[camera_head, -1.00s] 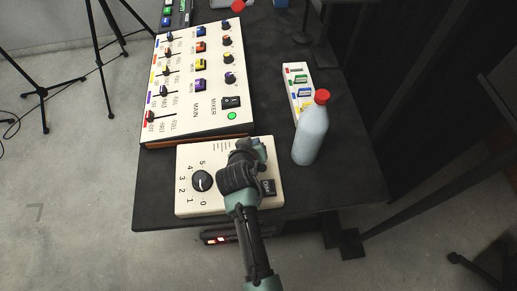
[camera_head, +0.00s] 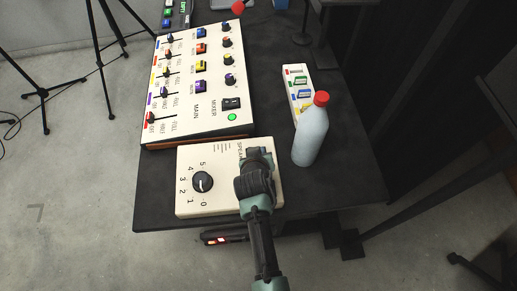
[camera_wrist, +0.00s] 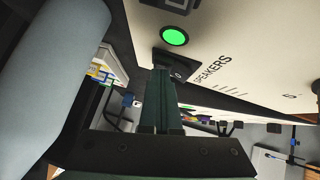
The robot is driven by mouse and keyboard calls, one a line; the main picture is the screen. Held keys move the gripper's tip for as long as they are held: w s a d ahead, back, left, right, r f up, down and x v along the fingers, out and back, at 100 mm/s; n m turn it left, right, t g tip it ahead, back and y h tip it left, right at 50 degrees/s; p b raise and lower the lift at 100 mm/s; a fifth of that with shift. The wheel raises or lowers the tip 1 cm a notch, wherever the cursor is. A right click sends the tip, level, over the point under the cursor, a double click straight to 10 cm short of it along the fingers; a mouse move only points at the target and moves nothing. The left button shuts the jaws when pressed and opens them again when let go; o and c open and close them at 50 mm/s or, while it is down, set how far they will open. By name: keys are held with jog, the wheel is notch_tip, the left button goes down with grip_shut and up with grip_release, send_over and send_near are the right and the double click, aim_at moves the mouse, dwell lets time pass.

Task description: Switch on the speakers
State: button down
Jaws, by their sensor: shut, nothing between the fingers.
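The cream speaker box (camera_head: 222,202) lies at the table's front edge, with a black dial (camera_head: 203,181) marked 0 to 5. My gripper (camera_head: 257,155) is over the right part of the box and hides its switch in the head view. In the wrist view the black speaker switch (camera_wrist: 181,67) is beside the "SPEAKERS" label, and my shut, empty fingertips (camera_wrist: 160,74) are at it. I cannot tell whether they touch. A round light (camera_wrist: 174,37) beside the switch glows green.
The mixer (camera_head: 190,125), with sliders, knobs and a green light, lies behind the box. A grey bottle with a red cap (camera_head: 311,138) stands to the right, near a small white panel (camera_head: 291,75). Bare black table (camera_head: 345,190) is at the right front.

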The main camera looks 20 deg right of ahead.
jog(key=shift+a, duration=0.2)
jog(key=shift+w+a, duration=0.2)
jog(key=shift+a, duration=0.45)
jog(key=shift+r, duration=0.1)
